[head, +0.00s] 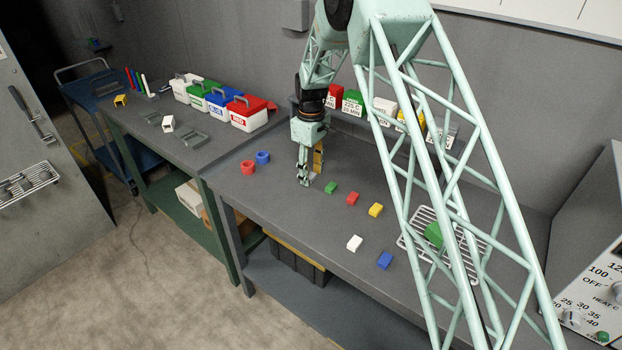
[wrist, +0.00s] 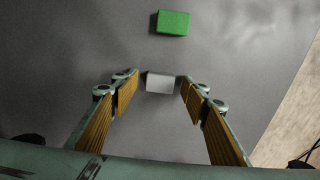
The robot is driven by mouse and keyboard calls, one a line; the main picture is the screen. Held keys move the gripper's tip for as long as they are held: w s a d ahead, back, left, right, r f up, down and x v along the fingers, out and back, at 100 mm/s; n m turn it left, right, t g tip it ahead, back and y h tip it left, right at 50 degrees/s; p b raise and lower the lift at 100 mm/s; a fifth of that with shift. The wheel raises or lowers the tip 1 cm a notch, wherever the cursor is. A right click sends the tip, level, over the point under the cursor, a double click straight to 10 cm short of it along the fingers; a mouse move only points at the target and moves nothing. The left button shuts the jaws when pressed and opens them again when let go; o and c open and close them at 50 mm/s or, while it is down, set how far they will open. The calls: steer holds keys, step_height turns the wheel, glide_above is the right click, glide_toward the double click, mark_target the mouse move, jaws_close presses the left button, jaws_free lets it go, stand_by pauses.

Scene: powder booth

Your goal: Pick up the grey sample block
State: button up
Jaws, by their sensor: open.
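The grey sample block (wrist: 160,83) lies on the dark bench top in the wrist view, centred between the tips of my gripper (wrist: 157,91). The gripper is open, with a visible gap on each side of the block.
Red (head: 352,198), yellow (head: 376,210), white (head: 354,243) and blue (head: 385,260) blocks lie to the right. A wire rack (head: 410,243) holds a green piece (head: 433,234). Red (head: 248,168) and blue (head: 262,157) rings stand left. Labelled bins (head: 353,103) line the back.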

mark_target(311, 175)
steer(key=shift+c, duration=0.7)
steer(key=c, duration=0.8)
steer(key=shift+r, duration=0.15)
steer(key=shift+r, duration=1.6)
steer(key=s+d, duration=0.1)
steer(key=s, duration=0.4)
steer(key=s+d+r, duration=0.1)
steer(key=s+d, duration=0.1)
steer(key=s, duration=0.3)
steer(key=s+d, duration=0.1)
steer(key=s, duration=0.4)
steer(key=shift+s+d+r, duration=0.2)
steer(key=shift+r, duration=0.05)
